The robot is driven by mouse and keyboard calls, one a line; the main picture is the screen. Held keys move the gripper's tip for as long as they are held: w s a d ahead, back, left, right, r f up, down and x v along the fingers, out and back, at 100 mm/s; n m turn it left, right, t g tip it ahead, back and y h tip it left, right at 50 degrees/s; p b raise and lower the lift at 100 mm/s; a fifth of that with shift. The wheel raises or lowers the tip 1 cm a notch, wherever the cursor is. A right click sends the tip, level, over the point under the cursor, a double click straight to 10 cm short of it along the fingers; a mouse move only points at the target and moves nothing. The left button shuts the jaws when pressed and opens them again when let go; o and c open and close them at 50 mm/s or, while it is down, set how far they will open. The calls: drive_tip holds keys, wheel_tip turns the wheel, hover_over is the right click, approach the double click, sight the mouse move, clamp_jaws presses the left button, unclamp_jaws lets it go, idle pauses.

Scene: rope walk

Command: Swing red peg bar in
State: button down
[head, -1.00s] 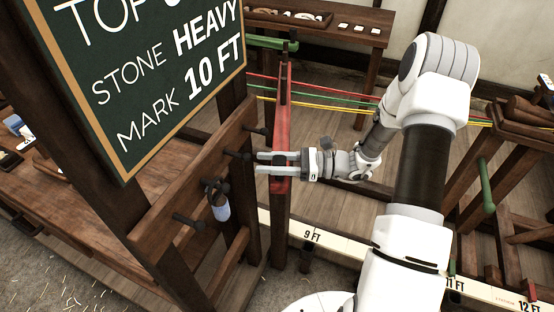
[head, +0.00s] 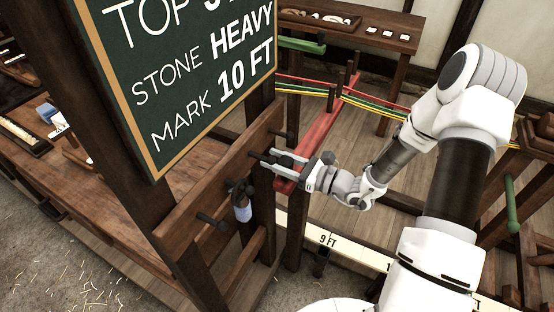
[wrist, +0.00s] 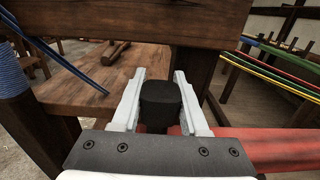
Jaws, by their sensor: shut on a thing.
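The red peg bar (head: 322,132) slants from my gripper up and right in the head view, with dark upright pegs near its far end. Its red side also shows at the lower right of the wrist view (wrist: 275,146). My gripper (head: 268,159) is at the bar's near end, close to the board's post. In the wrist view my gripper (wrist: 159,84) has its fingers on either side of a dark peg (wrist: 160,104) at the bar's end and is shut on it. The peg's lower part is hidden by the gripper body.
A brown peg rail (head: 205,200) with dark pegs and a hanging blue-white bobbin (head: 243,209) stands just left of my gripper. Red, green and yellow strands (head: 385,108) run behind the bar. A green bar (head: 300,45) is farther back. A green peg bar (head: 511,203) is at right.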

drive_tip(key=shift+a, duration=0.1)
drive_tip(key=shift+c, duration=2.1)
unclamp_jaws()
drive_tip(key=v, duration=1.7)
drive_tip(key=shift+d, duration=0.25)
drive_tip(key=shift+a, duration=0.1)
